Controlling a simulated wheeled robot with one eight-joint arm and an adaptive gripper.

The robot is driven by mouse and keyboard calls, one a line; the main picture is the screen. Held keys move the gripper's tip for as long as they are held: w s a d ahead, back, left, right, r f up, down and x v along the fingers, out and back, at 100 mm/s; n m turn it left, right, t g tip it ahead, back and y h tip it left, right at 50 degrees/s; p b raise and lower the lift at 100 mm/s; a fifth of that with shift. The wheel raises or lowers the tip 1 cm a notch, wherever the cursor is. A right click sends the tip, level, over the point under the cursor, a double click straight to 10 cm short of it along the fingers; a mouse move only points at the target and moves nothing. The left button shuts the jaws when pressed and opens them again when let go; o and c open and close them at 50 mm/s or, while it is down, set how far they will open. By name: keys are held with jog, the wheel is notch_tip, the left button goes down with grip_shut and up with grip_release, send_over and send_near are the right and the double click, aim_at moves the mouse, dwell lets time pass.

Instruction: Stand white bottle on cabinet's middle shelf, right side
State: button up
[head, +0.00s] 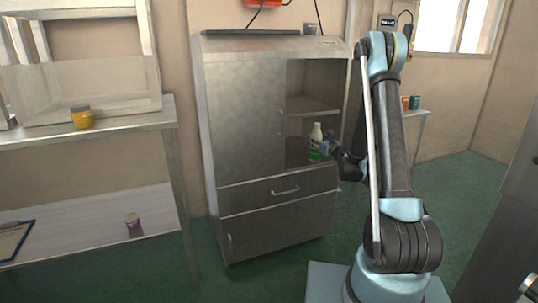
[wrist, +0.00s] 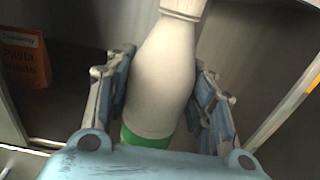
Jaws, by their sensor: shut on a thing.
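The white bottle (head: 316,132) has a green lower band and stands roughly upright at the open right side of the grey metal cabinet (head: 245,120). It is level with the lower open compartment, below a shelf (head: 311,106). I cannot tell whether its base touches anything. My gripper (head: 326,149) is shut on the bottle from the right. In the wrist view the bottle (wrist: 160,75) lies between the two fingers of my gripper (wrist: 165,100), tilted in the picture, with its green band partly hidden by my gripper.
An orange packet (wrist: 25,57) marked "Pasta" stands left of the bottle in the wrist view. The cabinet has a drawer (head: 280,188) below the opening. A table (head: 90,131) with a yellow jar (head: 81,117) is at the left. Green floor is free at the right.

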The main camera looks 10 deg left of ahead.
jog(key=f+x, duration=0.3)
jog(key=x, duration=1.5)
jog(key=shift+w+a+f, duration=0.15)
jog(key=shift+a+f, duration=0.05)
jog(key=shift+a, duration=0.05)
jog(key=o, duration=1.6)
jog(key=shift+f, duration=0.1)
jog(key=shift+c, duration=0.2)
jog(key=shift+d, duration=0.1)
